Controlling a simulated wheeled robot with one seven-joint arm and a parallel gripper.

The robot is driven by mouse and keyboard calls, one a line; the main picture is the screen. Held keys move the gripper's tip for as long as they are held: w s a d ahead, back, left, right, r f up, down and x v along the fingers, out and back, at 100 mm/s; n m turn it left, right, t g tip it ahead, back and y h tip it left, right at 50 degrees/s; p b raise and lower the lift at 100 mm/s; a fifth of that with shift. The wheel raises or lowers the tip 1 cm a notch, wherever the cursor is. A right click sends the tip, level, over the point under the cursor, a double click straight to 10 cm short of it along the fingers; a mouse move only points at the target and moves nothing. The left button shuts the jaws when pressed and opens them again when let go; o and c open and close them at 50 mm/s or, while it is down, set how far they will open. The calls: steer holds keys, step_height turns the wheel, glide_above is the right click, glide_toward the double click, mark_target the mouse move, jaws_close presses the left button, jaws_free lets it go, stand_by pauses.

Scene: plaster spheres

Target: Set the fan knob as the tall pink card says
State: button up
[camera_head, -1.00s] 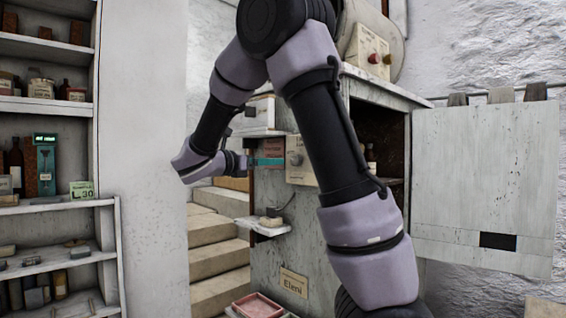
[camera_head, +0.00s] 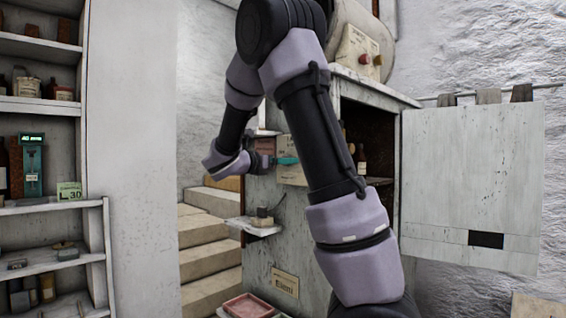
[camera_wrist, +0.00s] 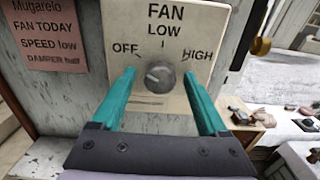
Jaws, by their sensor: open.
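The fan panel (camera_wrist: 172,45) is a cream plate marked OFF at left, LOW at top and HIGH at right. Its round grey knob (camera_wrist: 160,75) has a pale line that seems to point up-left, toward OFF. The pink card (camera_wrist: 45,35) left of the panel reads "FAN TODAY, SPEED low, DAMPER half"; it also shows in the head view (camera_head: 265,146). My gripper (camera_wrist: 159,76) is open, its teal fingers on either side of the knob with gaps visible; contact is not seen. In the head view my gripper (camera_head: 287,161) is at the panel (camera_head: 292,175), partly hidden by my arm.
A small shelf (camera_head: 252,228) with an object on it juts out below the panel. A pink tray (camera_head: 249,306) is lower down. Stairs (camera_head: 205,240) and shelving (camera_head: 45,200) are at left.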

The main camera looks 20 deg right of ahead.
jaws_close()
steer(key=m, duration=1.1)
steer(key=shift+m, duration=0.3)
stand_by(0.4)
jaws_free()
stand_by(0.3)
